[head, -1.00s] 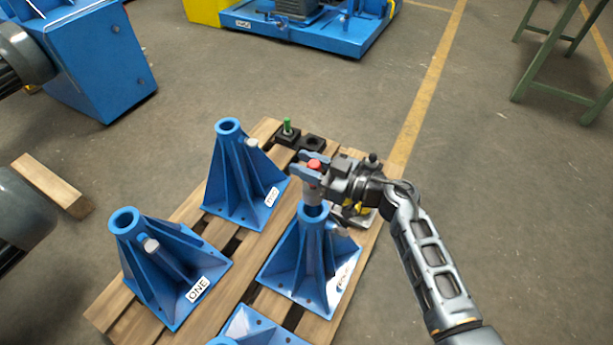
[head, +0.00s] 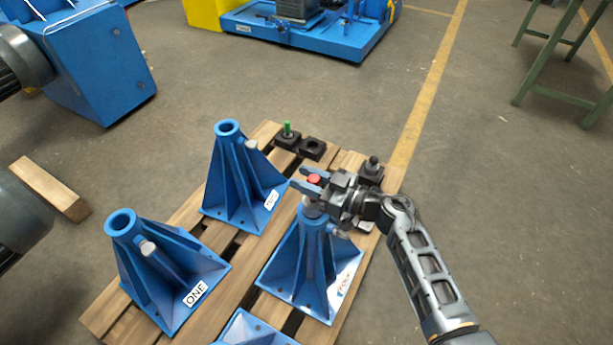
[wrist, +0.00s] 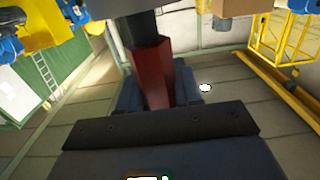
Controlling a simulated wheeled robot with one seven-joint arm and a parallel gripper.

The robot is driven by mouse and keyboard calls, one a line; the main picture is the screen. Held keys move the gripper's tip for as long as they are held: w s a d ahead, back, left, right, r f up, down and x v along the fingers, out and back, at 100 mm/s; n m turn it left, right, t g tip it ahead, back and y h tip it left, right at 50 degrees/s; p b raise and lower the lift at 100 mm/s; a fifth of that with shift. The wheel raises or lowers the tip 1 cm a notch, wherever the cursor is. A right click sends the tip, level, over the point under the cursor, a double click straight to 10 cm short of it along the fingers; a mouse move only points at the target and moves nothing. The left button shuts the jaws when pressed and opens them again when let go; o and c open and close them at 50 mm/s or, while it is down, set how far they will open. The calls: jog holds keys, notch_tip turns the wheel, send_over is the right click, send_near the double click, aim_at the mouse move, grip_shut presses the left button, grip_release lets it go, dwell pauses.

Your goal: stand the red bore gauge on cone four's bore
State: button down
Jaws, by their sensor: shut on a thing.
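The red bore gauge (head: 313,180) is between the fingers of my gripper (head: 311,183), with its red top showing. It also shows as a red faceted body in the wrist view (wrist: 152,75). A short grey part of it shows below the fingers, right at the top of cone four (head: 311,250), a blue ribbed stand whose label looks like FOUR. The gauge looks about upright and in line with the bore. The fingers and gauge hide the bore mouth, so I cannot tell how far in it sits.
Cone one (head: 160,270) and another blue cone (head: 238,180) stand to the left on the wooden pallet (head: 232,290). A further blue base is cut off at the bottom edge. Black blocks, one with a green pin (head: 287,130), lie at the pallet's back.

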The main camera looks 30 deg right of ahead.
jog(key=c, duration=0.8)
grip_release()
jog(key=shift+f, duration=0.15)
jog(key=shift+o, duration=0.2)
jog(key=r+p+v, duration=0.1)
jog(key=v, duration=1.1)
jog(key=shift+p, duration=0.35)
jog(key=shift+r, duration=0.1)
